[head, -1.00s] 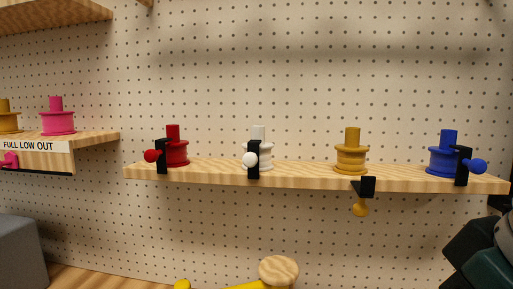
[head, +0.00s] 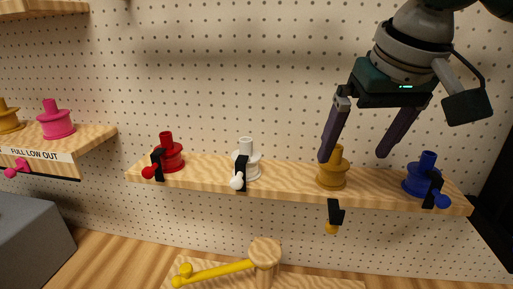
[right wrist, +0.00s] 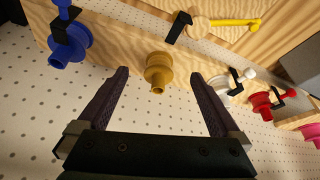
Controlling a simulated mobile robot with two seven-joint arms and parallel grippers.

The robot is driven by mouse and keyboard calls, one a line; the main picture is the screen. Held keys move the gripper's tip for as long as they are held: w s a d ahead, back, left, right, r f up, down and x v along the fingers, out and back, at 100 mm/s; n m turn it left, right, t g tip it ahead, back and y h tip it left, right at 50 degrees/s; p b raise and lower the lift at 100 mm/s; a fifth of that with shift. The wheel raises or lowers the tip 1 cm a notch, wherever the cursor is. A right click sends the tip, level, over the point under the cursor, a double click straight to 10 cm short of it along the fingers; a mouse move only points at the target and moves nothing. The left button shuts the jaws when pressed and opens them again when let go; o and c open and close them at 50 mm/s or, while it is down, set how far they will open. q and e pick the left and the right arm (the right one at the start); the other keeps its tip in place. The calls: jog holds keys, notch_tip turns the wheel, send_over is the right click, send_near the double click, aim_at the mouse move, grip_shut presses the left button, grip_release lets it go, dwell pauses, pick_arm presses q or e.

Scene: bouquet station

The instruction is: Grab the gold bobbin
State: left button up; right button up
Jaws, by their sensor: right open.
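The gold bobbin (head: 332,176) stands upright on the wooden shelf, between the white bobbin and the blue bobbin. It also shows in the right wrist view (right wrist: 158,72), beyond and between the two open fingers. My right gripper (head: 354,157) is open and empty, reaching down from the upper right in the head view. Its left finger overlaps the bobbin's top in the head view; I cannot tell whether they touch. In the right wrist view the gripper (right wrist: 160,80) has a gap on each side of the bobbin. My left gripper is not in view.
The shelf (head: 290,181) also holds a red bobbin (head: 171,155), a white bobbin (head: 247,163) and a blue bobbin (head: 420,178). Black clips (head: 336,212) with coloured knobs sit along its front edge. A yellow-armed wooden piece (head: 264,253) stands below. A pegboard is behind.

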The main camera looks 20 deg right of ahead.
aim_at(339, 148)
jog(key=shift+w+d+p, duration=0.2)
jog(key=shift+w+p, duration=0.05)
jog(key=shift+w, duration=0.65)
jog(key=shift+w+d+p, duration=0.2)
jog(key=shift+w+p, duration=0.05)
jog(key=shift+w, duration=0.65)
jog(key=x, duration=0.5)
jog(key=shift+w+p, duration=0.1)
jog(key=shift+p, duration=0.3)
jog(key=shift+c, duration=0.4)
jog(key=c, duration=1.2)
jog(key=shift+c, duration=0.2)
